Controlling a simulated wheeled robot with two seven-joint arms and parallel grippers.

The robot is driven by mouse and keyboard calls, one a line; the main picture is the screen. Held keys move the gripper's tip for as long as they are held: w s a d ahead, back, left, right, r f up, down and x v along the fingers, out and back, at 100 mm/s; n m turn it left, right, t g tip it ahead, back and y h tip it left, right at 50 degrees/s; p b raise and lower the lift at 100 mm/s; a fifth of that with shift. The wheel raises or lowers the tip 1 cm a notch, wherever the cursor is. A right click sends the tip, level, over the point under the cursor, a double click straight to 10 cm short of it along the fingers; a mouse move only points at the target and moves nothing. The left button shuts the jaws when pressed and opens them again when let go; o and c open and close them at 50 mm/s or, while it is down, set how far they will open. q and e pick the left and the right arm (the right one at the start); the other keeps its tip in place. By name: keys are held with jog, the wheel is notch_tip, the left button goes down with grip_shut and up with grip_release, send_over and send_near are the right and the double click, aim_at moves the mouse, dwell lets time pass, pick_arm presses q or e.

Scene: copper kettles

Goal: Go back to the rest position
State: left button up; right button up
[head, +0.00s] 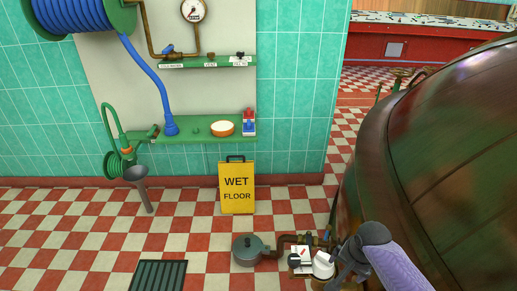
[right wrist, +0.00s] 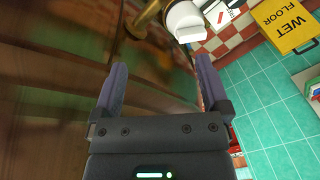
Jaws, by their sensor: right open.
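My right gripper (right wrist: 160,90) is open in the right wrist view, with its two purple-grey fingers spread and nothing between them. In the head view my right arm comes in at the lower right, and the gripper (head: 345,272) is beside the big copper kettle (head: 440,150). A white knob-like part (head: 323,265) is just left of the gripper; it also shows beyond the fingertips in the right wrist view (right wrist: 185,22). I cannot tell whether they touch. My left gripper is not in view.
A yellow wet floor sign (head: 237,187) stands against the tiled wall. A grey pot-shaped fitting (head: 250,250) and a brown pipe (head: 290,240) are low in front. A dark floor grate (head: 158,275) lies at lower left. Green shelves (head: 190,128) and a blue hose reel (head: 80,15) are on the wall. Checkered floor is open at left.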

jog(key=w+d+r+m+t+h, duration=0.2)
jog(key=d+r+m+t+h, duration=0.15)
jog(key=d+r, duration=1.2)
jog(key=w+d+r+n+t+h, duration=0.25)
jog(key=w+r+n+t, duration=0.45)
jog(key=r+n+t, duration=0.45)
jog(key=s+a+f+n+g+y, duration=0.1)
jog(key=s+a+f+g, duration=0.3)
jog(key=f, duration=0.7)
jog(key=s+f+n+g+y, duration=0.1)
jog(key=s+f, duration=0.5)
jog(key=f, duration=0.6)
jog(key=s+a+f+n+g+y, duration=0.1)
jog(key=s+a+f+g, duration=0.15)
jog(key=s+f, duration=0.6)
jog(key=s+a+f+g+y, duration=0.1)
jog(key=s+a+f+g, duration=0.2)
jog(key=s+f, duration=0.6)
jog(key=s+a+f+g, duration=0.35)
jog(key=s+f, duration=0.25)
jog(key=s, duration=0.5)
jog(key=s+a+g, duration=0.2)
jog(key=s, duration=0.6)
jog(key=s+a+f+g+y+p, duration=0.1)
jog(key=s+a, duration=0.1)
jog(key=s, duration=0.6)
jog(key=shift+s+a+f+g, duration=0.2)
jog(key=shift+a+g, duration=0.2)
